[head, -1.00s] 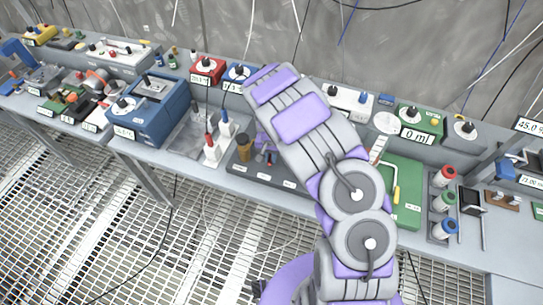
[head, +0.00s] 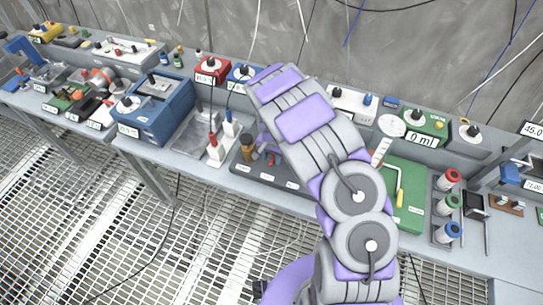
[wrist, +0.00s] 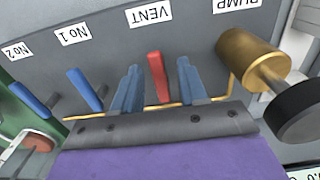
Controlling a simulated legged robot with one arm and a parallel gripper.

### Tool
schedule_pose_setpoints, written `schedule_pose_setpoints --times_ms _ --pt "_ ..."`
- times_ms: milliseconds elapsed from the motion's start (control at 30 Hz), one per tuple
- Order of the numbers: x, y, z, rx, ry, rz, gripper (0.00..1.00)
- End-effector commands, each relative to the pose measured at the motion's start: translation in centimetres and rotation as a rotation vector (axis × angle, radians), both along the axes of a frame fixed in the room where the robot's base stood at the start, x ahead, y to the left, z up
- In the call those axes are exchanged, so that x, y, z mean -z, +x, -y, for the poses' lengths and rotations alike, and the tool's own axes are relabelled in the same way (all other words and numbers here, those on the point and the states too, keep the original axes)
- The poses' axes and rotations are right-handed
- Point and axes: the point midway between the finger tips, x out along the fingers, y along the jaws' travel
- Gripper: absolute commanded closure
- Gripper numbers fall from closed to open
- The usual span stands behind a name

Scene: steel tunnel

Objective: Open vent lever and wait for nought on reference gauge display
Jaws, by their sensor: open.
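The red vent lever (wrist: 156,76) stands on a grey panel in the wrist view, beside the upside-down VENT label (wrist: 150,14). My gripper (wrist: 158,67) is open, with one blue-grey finger on each side of the red lever. A gap shows between the lever and each finger. In the head view my forearm hides most of the gripper and the lever. I cannot tell which display is the reference gauge. A cut-off display (wrist: 305,172) shows at the lower right corner of the wrist view, and its full reading is not visible.
Blue levers No 1 (wrist: 86,90) and No 2 (wrist: 31,100) stand left of the gripper. A brass pump fitting with a black knob (wrist: 300,108) is close at right. The bench also holds a blue box (head: 155,108) and a green tray (head: 405,185).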

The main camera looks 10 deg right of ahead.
Motion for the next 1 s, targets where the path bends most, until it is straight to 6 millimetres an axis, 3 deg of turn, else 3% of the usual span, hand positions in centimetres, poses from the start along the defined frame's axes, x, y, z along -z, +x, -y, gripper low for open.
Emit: schedule_pose_setpoints --times_ms 267,800,1000 --pt "-1.2 0.1 0.0 -0.001 -0.001 0.002 0.57" --pt "-12.6 0.2 -0.1 -0.001 0.000 0.004 0.57" --pt "-15.7 0.2 -0.2 -0.001 -0.001 -0.001 0.57"
